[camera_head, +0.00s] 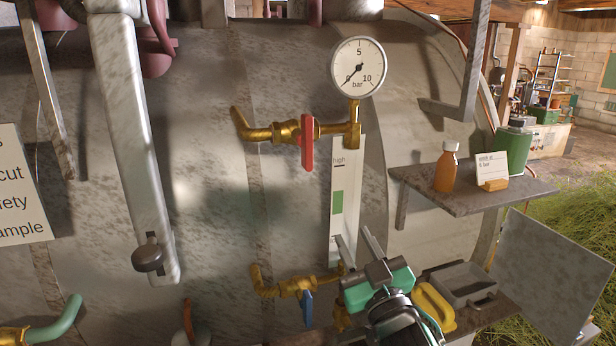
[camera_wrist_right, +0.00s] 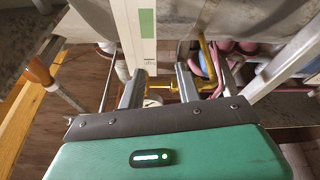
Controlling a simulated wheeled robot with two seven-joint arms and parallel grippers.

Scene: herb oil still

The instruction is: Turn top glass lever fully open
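The top glass lever (camera_head: 307,143) is red and hangs vertically on a brass valve above the sight glass panel (camera_head: 344,180), below the pressure gauge (camera_head: 358,67). A blue lever (camera_head: 307,309) hangs on the lower brass valve (camera_head: 290,287). My right gripper (camera_head: 358,243) is open, with nothing seen between its fingers. It is in front of the panel's lower end, below and right of the red lever and apart from it. In the right wrist view its fingers (camera_wrist_right: 160,82) stand apart, with the panel (camera_wrist_right: 141,30) beyond them. My left gripper is not in view.
A shelf (camera_head: 470,205) at right holds an orange bottle (camera_head: 446,170), a green bottle (camera_head: 511,142) and a card (camera_head: 491,164). A yellow handled thing (camera_head: 434,305) and grey tray (camera_head: 462,284) lie beside my right arm.

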